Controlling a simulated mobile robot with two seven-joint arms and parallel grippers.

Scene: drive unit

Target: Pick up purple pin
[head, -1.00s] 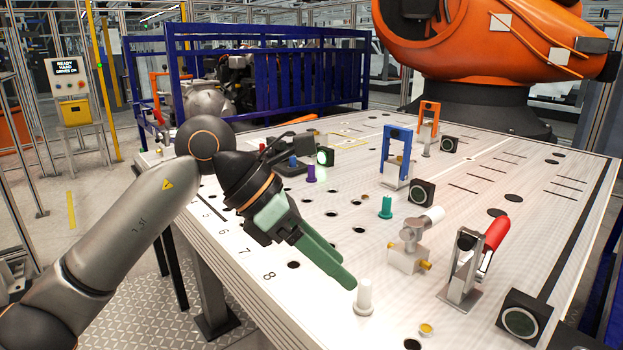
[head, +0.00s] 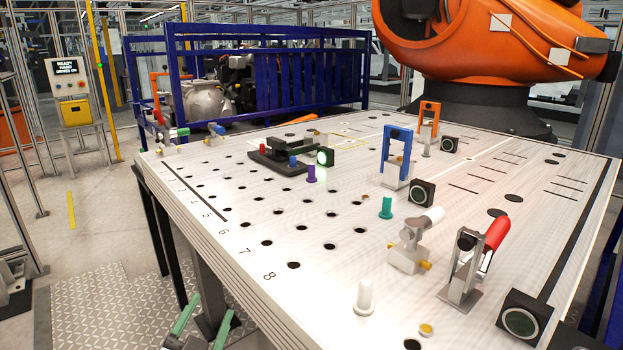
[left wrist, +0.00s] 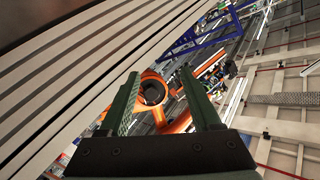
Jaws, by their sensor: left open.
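The purple pin (head: 311,174) stands upright on the white perforated table (head: 290,210), just in front of the small black box with a lit green face. My left gripper (head: 205,318) shows at the bottom edge of the head view, below and in front of the table's near edge, well away from the pin. Its two green fingers are spread apart with nothing between them. In the left wrist view the open fingers (left wrist: 160,100) show beside the table's edge, and the pin is not seen. My right gripper is not in view.
A blue pin (head: 293,161) and a dark fixture (head: 275,158) stand close to the purple pin. A teal pin (head: 386,207), a white pin (head: 364,298) and toggle clamps (head: 475,262) stand to the right. The table's left front, with numbered holes, is clear.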

